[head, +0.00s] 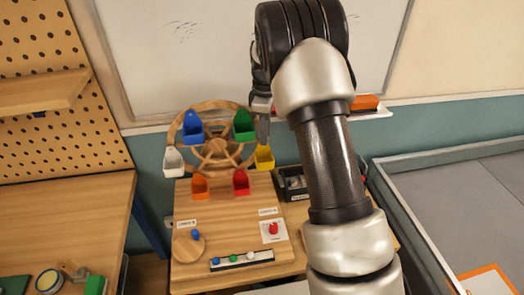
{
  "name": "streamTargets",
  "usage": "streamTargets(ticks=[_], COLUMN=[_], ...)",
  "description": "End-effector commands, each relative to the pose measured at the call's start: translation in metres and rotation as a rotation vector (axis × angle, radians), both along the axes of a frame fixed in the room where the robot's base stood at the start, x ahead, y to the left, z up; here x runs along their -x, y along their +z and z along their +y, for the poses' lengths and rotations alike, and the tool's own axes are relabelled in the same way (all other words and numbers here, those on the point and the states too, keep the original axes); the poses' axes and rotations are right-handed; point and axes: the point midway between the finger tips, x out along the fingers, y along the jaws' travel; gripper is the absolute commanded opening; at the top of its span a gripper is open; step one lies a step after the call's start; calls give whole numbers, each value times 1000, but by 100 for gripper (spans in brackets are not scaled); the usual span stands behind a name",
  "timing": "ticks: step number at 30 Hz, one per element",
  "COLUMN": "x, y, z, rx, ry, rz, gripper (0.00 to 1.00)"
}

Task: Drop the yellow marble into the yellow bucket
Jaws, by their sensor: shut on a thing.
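The yellow bucket (264,158) hangs on the right side of an upright wooden wheel (217,148). My gripper (262,138) points down just above the yellow bucket, close to the green bucket's right side. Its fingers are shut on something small. The yellow marble cannot be made out; it is not among the marbles in the rack, and the fingertips are too small to show it clearly.
The wheel also carries blue (193,128), green (244,126), white (174,162), orange (199,187) and red (241,182) buckets. A marble rack (242,260) lies on the wooden board in front. A black bin (292,184) stands right of the wheel.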

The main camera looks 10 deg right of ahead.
Motion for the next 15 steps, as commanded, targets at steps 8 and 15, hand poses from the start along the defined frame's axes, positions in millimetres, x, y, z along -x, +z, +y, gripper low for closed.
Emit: streamTargets(ticks=[8,15], x=[-2,-2], y=[-7,-28], z=[-1,0], rx=[1,1], ry=[-23,-22], rz=[3,3], gripper=[0,0])
